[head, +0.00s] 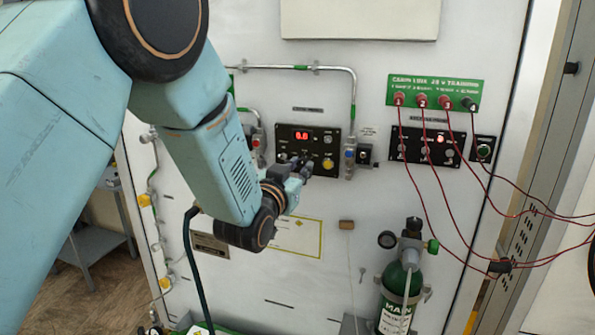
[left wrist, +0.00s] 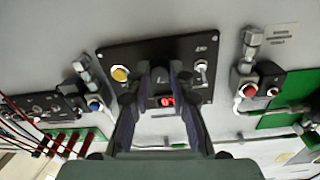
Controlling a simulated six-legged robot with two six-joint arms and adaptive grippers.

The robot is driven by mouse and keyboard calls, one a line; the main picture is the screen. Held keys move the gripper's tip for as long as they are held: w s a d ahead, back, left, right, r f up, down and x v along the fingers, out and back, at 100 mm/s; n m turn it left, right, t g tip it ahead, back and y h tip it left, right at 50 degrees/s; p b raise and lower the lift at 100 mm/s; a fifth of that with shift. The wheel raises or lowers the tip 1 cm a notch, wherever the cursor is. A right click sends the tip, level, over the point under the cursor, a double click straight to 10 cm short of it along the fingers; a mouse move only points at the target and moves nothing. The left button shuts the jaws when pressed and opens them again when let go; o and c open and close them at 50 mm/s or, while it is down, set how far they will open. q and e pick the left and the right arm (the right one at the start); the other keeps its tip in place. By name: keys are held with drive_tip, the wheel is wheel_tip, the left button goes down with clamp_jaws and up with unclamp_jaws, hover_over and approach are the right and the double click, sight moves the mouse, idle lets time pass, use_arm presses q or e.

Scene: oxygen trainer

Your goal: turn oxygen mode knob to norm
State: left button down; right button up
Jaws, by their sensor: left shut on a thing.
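The black oxygen panel (head: 312,142) is on the white wall, with a lit red display and a yellow button (head: 328,164). It also shows, turned over, in the left wrist view (left wrist: 135,56). My left gripper (head: 303,167) is at the panel's lower edge, in front of its lower controls. In the left wrist view my left gripper (left wrist: 160,72) has its fingertips close together on a small knob (left wrist: 160,77) between the yellow button and a toggle switch. The fingers hide most of the knob, and its pointer and labels cannot be read. My right gripper is not in view.
Metal pipes with valves flank the panel; a red-capped fitting (left wrist: 248,90) shows beside it. A second black panel (head: 425,147) with red cables hangs to the right under a green board (head: 434,92). A green cylinder (head: 397,290) stands below.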

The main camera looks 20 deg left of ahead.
use_arm(q)
drive_tip(key=n, duration=0.2)
drive_tip(key=r+n, duration=0.1)
drive_tip(key=n, duration=0.1)
drive_tip(key=shift+w, duration=0.1)
drive_tip(key=n, duration=0.3)
drive_tip(key=shift+n+t, duration=0.3)
drive_tip(key=shift+n, duration=0.1)
drive_tip(key=n, duration=0.3)
drive_tip(key=shift+n+y, duration=0.3)
drive_tip(key=shift+n, duration=2.1)
drive_tip(key=c, duration=1.5)
unclamp_jaws()
drive_tip(key=shift+c, duration=0.2)
drive_tip(key=shift+o, duration=1.4)
drive_tip(key=shift+a+f, duration=0.15)
drive_tip(key=shift+f, duration=0.05)
drive_tip(key=shift+o, duration=0.4)
drive_tip(key=shift+f, duration=0.1)
